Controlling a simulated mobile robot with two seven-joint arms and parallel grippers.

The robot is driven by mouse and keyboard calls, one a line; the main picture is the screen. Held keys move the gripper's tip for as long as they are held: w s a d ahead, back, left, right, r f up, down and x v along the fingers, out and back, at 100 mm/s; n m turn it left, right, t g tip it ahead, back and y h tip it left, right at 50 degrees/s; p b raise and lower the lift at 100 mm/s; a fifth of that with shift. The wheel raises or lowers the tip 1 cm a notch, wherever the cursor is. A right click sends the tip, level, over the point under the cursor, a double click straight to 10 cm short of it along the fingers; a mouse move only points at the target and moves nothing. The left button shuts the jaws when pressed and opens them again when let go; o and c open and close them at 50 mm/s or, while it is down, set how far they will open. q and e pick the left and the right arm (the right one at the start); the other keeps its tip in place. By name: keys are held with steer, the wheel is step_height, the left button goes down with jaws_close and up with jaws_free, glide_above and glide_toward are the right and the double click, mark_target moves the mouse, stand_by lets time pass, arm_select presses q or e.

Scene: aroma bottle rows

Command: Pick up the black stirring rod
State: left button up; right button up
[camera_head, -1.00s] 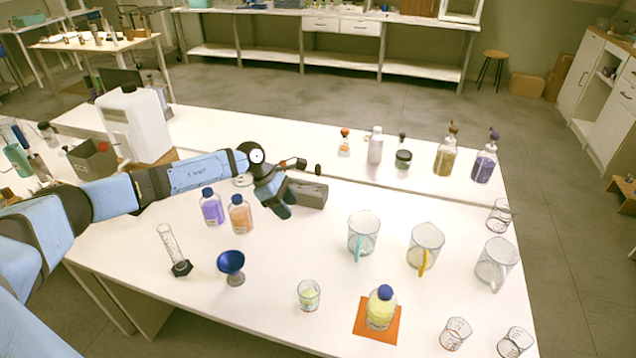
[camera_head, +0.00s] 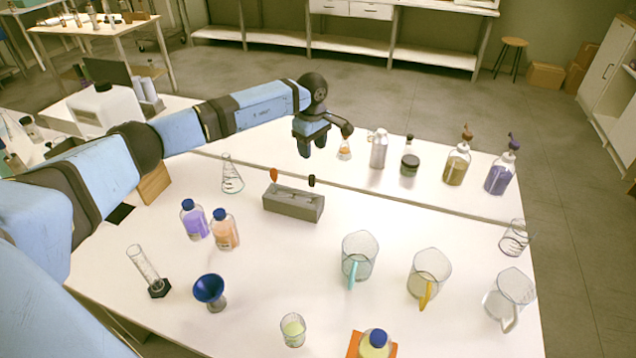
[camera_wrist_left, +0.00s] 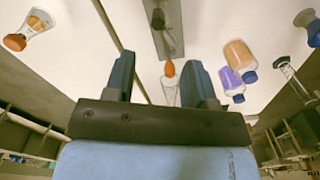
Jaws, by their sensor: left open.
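A grey rod holder (camera_head: 293,204) stands on the near bench in the head view. A rod with a black top (camera_head: 311,181) stands upright at its right, and one with an orange-red top (camera_head: 273,175) at its left. In the left wrist view the black top (camera_wrist_left: 158,18) is near the upper edge; the orange top (camera_wrist_left: 170,68) shows between the fingers. My left gripper (camera_head: 311,148) is open, with nothing visible between its fingers. It hangs beyond the holder, above the back strip of the bench. The rods' lower parts are hidden in the holder.
A glass flask (camera_head: 232,178) stands left of the holder. A purple bottle (camera_head: 194,219) and an orange bottle (camera_head: 224,230) stand in front-left. A small orange-topped flask (camera_head: 345,149) and a grey bottle (camera_head: 378,150) are right of the gripper. Glass jugs (camera_head: 359,258) stand front-right.

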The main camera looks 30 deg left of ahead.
mark_target(312, 176)
arm_select(q)
step_height(312, 176, down, 8)
steer(key=shift+r+p, duration=0.15)
steer(key=shift+p, duration=0.3)
steer(key=shift+f, duration=0.5)
step_height(312, 176, down, 5)
steer(key=shift+w+a+r+p, duration=0.1)
steer(key=shift+w+a+p, duration=0.05)
steer(key=shift+p, duration=0.35)
steer(key=c, duration=0.9)
arm_select(e)
steer(key=shift+s+r, duration=0.3)
steer(key=shift+r, duration=0.35)
